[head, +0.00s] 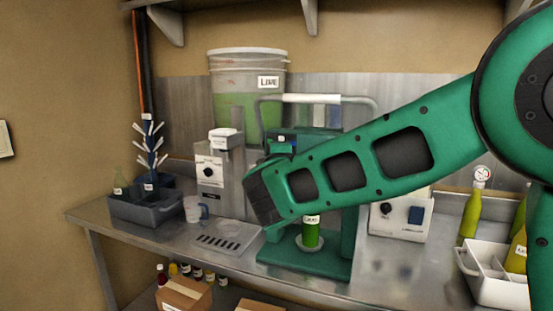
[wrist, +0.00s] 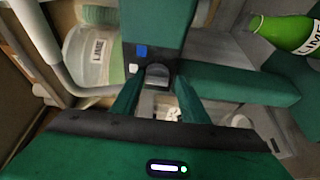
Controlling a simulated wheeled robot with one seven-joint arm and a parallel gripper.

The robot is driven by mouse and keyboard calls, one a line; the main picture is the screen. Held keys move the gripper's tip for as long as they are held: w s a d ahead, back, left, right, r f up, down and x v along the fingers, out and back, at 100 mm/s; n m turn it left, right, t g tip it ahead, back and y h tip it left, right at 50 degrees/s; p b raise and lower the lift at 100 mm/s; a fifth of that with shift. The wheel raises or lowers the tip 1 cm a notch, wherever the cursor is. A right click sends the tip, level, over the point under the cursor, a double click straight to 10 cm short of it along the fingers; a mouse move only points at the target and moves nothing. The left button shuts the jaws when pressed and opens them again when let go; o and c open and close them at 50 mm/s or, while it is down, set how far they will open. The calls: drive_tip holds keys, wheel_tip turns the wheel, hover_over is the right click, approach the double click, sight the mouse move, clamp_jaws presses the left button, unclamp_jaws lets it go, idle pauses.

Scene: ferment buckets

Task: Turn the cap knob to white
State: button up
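The green capping machine (head: 335,240) stands mid-bench under a white handle bar (head: 311,98), with a green labelled bottle (head: 310,232) in it. In the head view my arm hides the knob and gripper.
A lime bucket (head: 247,95) stands behind. Dispensers with black knobs stand left (head: 213,172) and right (head: 402,220). A grey bin (head: 145,208), a mug (head: 195,210) and a bottle crate (head: 490,275) are on the bench. A green bottle (wrist: 285,32) is at the wrist view's upper right.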

drive_tip(key=shift+r, duration=0.15)
drive_tip(key=s, duration=1)
drive_tip(key=shift+s+d, duration=0.25)
drive_tip(key=shift+s, duration=0.05)
